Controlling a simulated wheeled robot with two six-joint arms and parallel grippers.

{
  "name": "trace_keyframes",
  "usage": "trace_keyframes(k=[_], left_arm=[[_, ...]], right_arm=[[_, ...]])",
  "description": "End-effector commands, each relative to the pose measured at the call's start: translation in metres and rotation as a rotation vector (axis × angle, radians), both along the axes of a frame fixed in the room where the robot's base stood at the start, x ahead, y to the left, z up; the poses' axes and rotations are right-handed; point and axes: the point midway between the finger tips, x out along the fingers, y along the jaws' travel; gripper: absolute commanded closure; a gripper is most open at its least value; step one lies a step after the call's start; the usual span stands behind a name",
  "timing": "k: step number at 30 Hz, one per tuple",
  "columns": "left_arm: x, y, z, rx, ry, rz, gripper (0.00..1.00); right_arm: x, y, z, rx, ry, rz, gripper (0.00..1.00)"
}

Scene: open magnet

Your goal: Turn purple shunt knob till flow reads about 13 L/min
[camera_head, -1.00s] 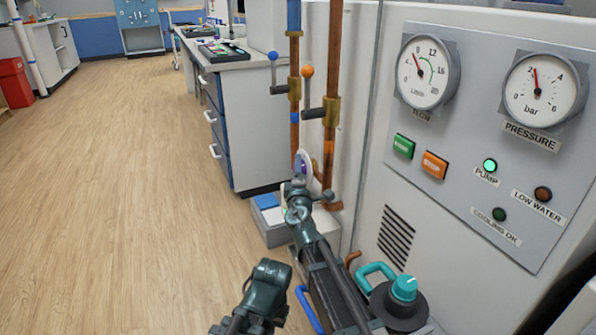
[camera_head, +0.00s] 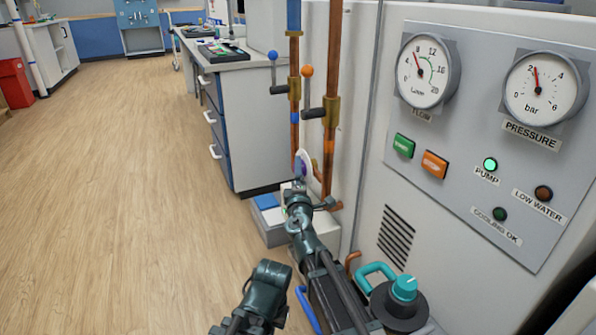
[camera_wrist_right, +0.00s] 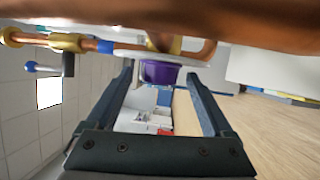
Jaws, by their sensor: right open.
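The purple shunt knob (camera_head: 300,168) is low on the copper pipework in the head view, with a pale disc around it. In the right wrist view the purple knob (camera_wrist_right: 158,73) sits between and beyond the tips of my right gripper (camera_wrist_right: 160,76). That gripper is open, with visible space on both sides of the knob. In the head view my right gripper (camera_head: 297,187) is just below and in front of the knob. The flow gauge (camera_head: 421,71) needle points up and slightly left, near 8. My left gripper cannot be made out.
Copper pipes with a blue-ball lever (camera_head: 273,57) and an orange-ball lever (camera_head: 307,72) rise above the knob. A grey panel (camera_head: 460,190) holds the pressure gauge (camera_head: 545,87) and a lit green pump lamp (camera_head: 490,165). Floor at left is clear.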

Motion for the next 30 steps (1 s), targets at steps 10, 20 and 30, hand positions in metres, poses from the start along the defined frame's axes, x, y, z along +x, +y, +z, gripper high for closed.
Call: trace_keyframes(k=[10,20,30], left_arm=[[0.000,0.000,-0.009,0.000,0.000,0.000,1.00],[0.000,0.000,-0.010,0.000,0.000,0.000,1.00],[0.000,0.000,-0.009,0.000,0.000,0.000,1.00]], right_arm=[[-0.075,-0.001,-0.009,0.001,0.000,0.001,0.14],[-0.094,0.000,-0.010,0.000,0.000,0.000,0.14],[-0.091,-0.007,-0.008,0.016,-0.004,-0.024,0.13]])
